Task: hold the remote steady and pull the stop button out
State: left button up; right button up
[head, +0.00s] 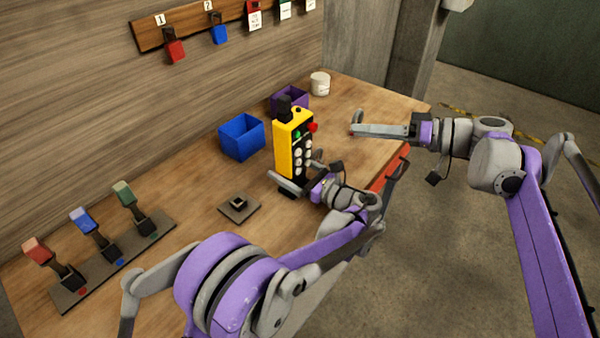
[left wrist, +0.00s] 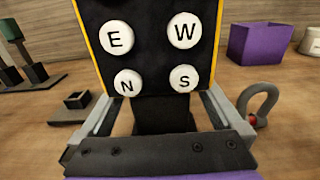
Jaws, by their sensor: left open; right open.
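The yellow remote (head: 281,147) with a black button face stands upright on the wooden table. Its red stop button (head: 313,127) sticks out at the upper right of the face, with a green button beside it. My left gripper (head: 294,172) is open at the remote's lower end. In the left wrist view the remote's black face (left wrist: 148,57) with white buttons E, W, N and S rises between the open fingers (left wrist: 160,112); contact cannot be told. My right gripper (head: 356,130) is open and empty, to the right of the stop button and apart from it.
A blue bin (head: 241,138), a purple bin (head: 290,97) and a white tub (head: 320,83) stand behind the remote. A small square base (head: 239,207) lies left of it. A lever panel (head: 118,262) is at far left. A grey shackle (left wrist: 262,107) lies near the left gripper.

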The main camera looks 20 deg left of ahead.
pick_arm(q)
jog(key=shift+a, duration=0.2)
grip_shut()
dwell(0.5)
dwell(0.5)
